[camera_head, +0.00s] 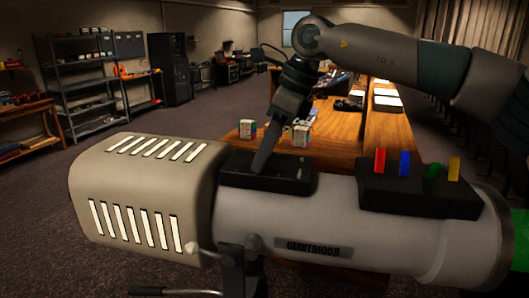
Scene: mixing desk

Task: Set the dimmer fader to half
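A large stage lamp with a beige vented housing and a grey barrel (320,215) fills the front of the head view. Its plate appears to read GLINTMOOR. On top sits a black control box (300,180), which looks like the dimmer fader's box. My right gripper (260,166) comes down from above, slanting left, with its tip at the top of this box. The fader knob cannot be made out; the finger covers that spot. I see the fingers edge-on, so their gap and any grip are hidden. My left gripper is not in view.
A black holder (418,191) with red, blue, green and yellow tabs stands on the barrel to the right. A tripod handle (175,292) sticks out below. Behind are a wooden desk (345,140) with small boxes (247,129), and shelves (80,88) at left.

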